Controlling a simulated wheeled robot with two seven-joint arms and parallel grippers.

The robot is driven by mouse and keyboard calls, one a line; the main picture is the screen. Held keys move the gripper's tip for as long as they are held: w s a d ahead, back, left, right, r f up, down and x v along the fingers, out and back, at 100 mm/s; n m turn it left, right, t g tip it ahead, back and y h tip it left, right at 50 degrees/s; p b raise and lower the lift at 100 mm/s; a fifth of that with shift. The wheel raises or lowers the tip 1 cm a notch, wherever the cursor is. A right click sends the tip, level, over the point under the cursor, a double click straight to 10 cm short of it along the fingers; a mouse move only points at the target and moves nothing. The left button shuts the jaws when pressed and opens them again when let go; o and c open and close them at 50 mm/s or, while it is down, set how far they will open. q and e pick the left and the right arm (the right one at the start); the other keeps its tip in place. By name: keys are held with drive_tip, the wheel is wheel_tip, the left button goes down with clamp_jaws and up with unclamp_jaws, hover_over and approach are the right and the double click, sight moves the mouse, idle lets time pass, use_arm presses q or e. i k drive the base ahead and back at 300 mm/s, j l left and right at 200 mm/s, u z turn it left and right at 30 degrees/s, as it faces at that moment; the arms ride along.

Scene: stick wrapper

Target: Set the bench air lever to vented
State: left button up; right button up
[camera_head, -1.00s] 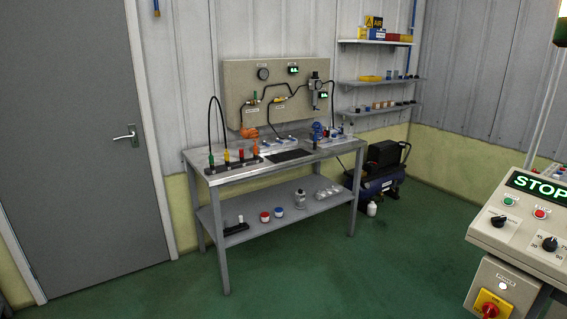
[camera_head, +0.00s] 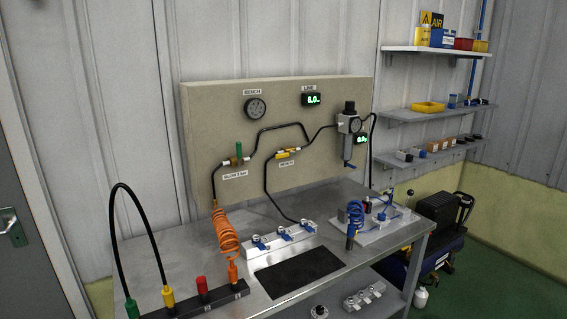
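A yellow lever (camera_head: 289,151) sits on a valve in the black air line on the beige panel (camera_head: 210,125). It lies roughly along the pipe, and the small label below it appears to read BENCH. To its left, a green lever (camera_head: 239,150) stands upright, across its pipe, above another label. A round gauge (camera_head: 256,109) under a BENCH label is at the panel's top; its needle is too small to read. Neither of my grippers is in view.
A metal bench (camera_head: 350,187) stands below the panel with an orange coiled hose (camera_head: 225,235), a blue coiled hose (camera_head: 355,215), a blue-levered manifold (camera_head: 281,240) and a dark mat (camera_head: 300,272). A LINE display (camera_head: 313,99) reads about 6.0. A compressor (camera_head: 440,235) is at right.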

sight(282, 155)
drive_tip(key=i+l+u, duration=0.1)
drive_tip(key=i, duration=0.75)
drive_tip(key=i+l, duration=0.1)
drive_tip(key=l, duration=0.35)
drive_tip(key=i+l+z, duration=0.15)
drive_tip(key=l, duration=0.3)
drive_tip(key=i+j, duration=0.3)
